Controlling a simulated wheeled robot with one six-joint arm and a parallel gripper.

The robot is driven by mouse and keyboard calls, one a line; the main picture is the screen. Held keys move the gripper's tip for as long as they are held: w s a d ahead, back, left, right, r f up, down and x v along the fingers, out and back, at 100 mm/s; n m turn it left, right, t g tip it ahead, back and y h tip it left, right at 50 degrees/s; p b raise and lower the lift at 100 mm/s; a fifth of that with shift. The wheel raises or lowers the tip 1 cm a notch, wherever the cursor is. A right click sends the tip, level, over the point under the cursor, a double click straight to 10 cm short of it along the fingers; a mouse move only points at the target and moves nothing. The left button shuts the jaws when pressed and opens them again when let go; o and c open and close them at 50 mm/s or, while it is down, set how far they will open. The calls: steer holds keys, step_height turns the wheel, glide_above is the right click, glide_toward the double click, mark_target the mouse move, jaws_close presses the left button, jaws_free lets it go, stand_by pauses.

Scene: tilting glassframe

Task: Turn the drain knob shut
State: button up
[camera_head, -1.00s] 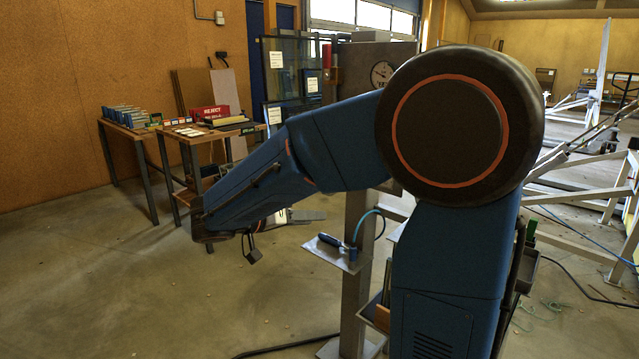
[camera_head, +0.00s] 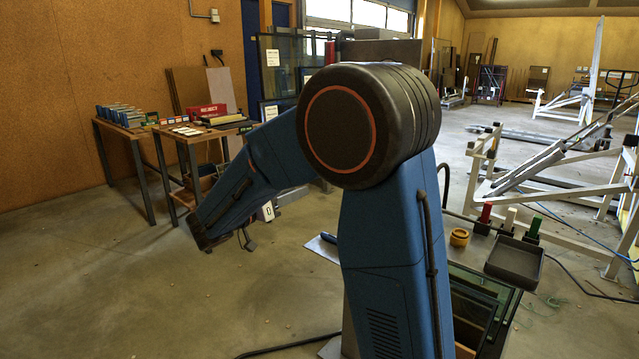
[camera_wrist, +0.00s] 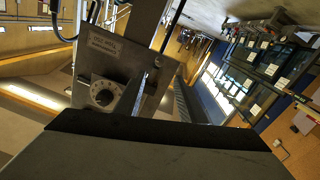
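In the wrist view, a round dial-like knob (camera_wrist: 104,93) with a pale marked ring and a dark centre sits on a grey metal panel (camera_wrist: 125,62). A broad dark block of my gripper (camera_wrist: 150,125) fills the bottom of this view, apart from the knob in the picture. The fingertips and the gap between them cannot be made out. In the head view, my arm hides the gripper and the knob.
Two tables with a red box (camera_head: 207,111) and small items stand at the left. Glass panes (camera_head: 283,62) lean at the back. White metal frames (camera_head: 560,180) stand further right. The left floor is clear.

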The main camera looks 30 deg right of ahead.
steer(key=x, duration=1.1)
steer(key=shift+c, duration=0.6)
jaws_close()
